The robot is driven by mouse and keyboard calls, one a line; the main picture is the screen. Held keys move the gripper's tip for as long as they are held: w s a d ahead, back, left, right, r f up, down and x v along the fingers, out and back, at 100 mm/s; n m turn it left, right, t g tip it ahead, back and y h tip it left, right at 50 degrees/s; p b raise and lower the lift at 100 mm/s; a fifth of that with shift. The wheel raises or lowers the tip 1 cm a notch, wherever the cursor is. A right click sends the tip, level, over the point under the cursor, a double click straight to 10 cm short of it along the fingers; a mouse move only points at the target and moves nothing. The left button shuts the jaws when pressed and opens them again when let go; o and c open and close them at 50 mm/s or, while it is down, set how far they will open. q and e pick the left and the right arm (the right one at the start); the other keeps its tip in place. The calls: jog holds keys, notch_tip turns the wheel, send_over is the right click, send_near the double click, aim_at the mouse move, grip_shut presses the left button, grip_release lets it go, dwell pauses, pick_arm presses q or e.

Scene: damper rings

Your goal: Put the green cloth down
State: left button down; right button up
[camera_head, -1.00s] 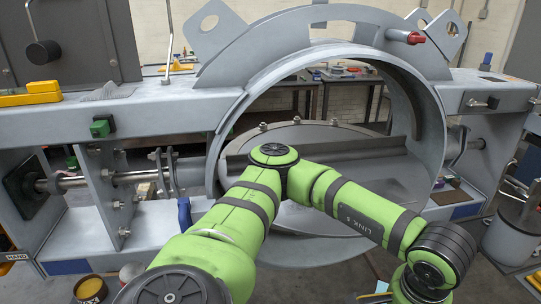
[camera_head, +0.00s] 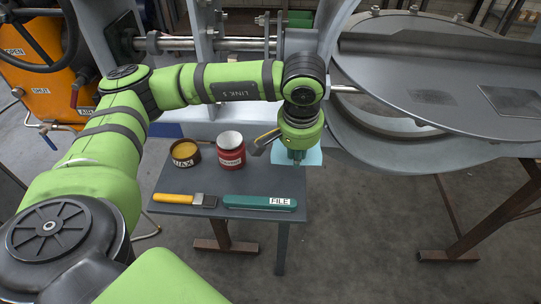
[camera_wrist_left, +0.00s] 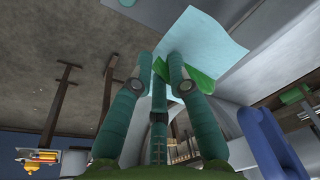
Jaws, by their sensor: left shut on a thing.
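My left gripper (camera_head: 296,155) points down at the far right corner of a small dark table (camera_head: 225,183). In the left wrist view its teal fingers (camera_wrist_left: 161,80) are shut on the green cloth (camera_wrist_left: 204,76), a small bright green piece at the fingertips. A pale cyan square sheet (camera_head: 312,158) lies under or just behind the gripper in the head view; it also shows beyond the fingertips in the left wrist view (camera_wrist_left: 207,42). Whether the cloth touches the sheet, I cannot tell. The cloth is hidden in the head view. My right gripper is out of view.
On the table are a wax tin (camera_head: 185,153), a red tin (camera_head: 231,150), a yellow-handled brush (camera_head: 185,199) and a teal file (camera_head: 260,202). A large round metal damper disc (camera_head: 440,75) stands close on the right. Open floor (camera_head: 360,250) lies right of the table.

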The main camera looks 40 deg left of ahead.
pick_arm(q)
jog(key=w+a+f+b, duration=0.2)
jog(key=a+f+b, duration=0.2)
jog(key=a+f, duration=0.2)
jog(key=shift+w+f+b, duration=0.4)
jog(key=shift+f, duration=0.15)
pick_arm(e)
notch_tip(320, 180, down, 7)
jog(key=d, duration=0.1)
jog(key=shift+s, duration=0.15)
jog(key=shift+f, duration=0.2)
